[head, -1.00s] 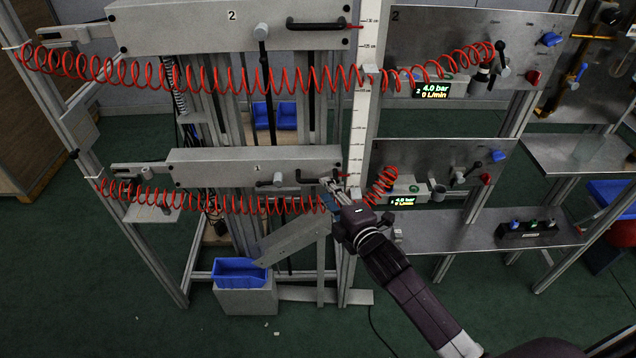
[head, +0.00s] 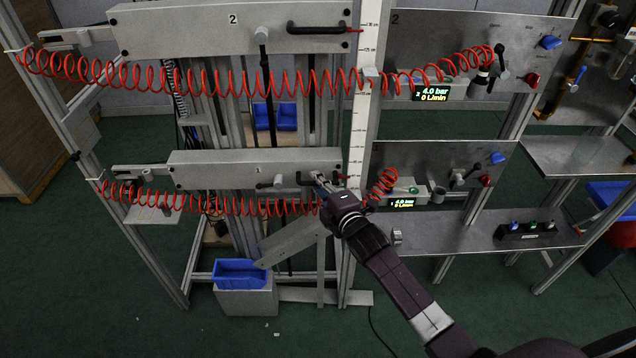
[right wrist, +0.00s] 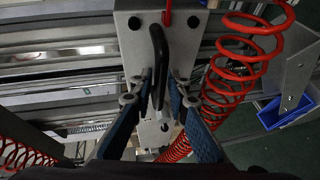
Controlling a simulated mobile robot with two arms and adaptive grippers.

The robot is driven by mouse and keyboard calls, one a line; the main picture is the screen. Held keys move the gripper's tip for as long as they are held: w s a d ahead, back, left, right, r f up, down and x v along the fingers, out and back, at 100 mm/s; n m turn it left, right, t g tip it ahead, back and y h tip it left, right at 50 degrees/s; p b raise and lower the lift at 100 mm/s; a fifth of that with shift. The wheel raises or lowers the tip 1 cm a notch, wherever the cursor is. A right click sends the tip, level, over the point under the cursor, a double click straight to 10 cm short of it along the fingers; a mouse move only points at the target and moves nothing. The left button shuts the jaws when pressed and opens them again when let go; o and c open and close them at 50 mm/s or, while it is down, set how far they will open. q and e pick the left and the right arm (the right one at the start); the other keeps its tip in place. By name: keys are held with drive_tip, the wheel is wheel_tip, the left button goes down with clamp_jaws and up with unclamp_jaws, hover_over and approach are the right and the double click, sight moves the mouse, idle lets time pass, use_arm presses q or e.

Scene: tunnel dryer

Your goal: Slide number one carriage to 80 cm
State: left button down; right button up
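The number one carriage (head: 205,170) is a light grey box with a "1" on its face, on the lower level of the frame. A black bar handle (right wrist: 156,50) is on it near its right end. My right gripper (head: 322,186) is at this handle. In the right wrist view, its two blue fingers (right wrist: 160,88) stand apart on either side of the handle, which shows between them. I cannot see contact. A vertical white scale (head: 356,145) with dark marks stands just right of the carriage. My left gripper is out of view.
The number two carriage (head: 220,28) is above. Red coiled hoses (head: 230,206) hang across both levels, close to my right gripper. A lower panel (head: 440,165) with a "4.0 bar" display is on the right. A blue bin (head: 240,271) sits below.

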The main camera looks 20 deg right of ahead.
clamp_jaws()
drive_tip(key=shift+f, duration=0.15)
wheel_tip(320, 180, down, 10)
drive_tip(key=b, duration=0.7)
drive_tip(key=shift+s+f, duration=0.15)
drive_tip(key=shift+f, duration=0.1)
drive_tip(key=shift+o, duration=1.7)
unclamp_jaws()
drive_tip(key=shift+o, duration=0.5)
drive_tip(key=shift+r, duration=0.2)
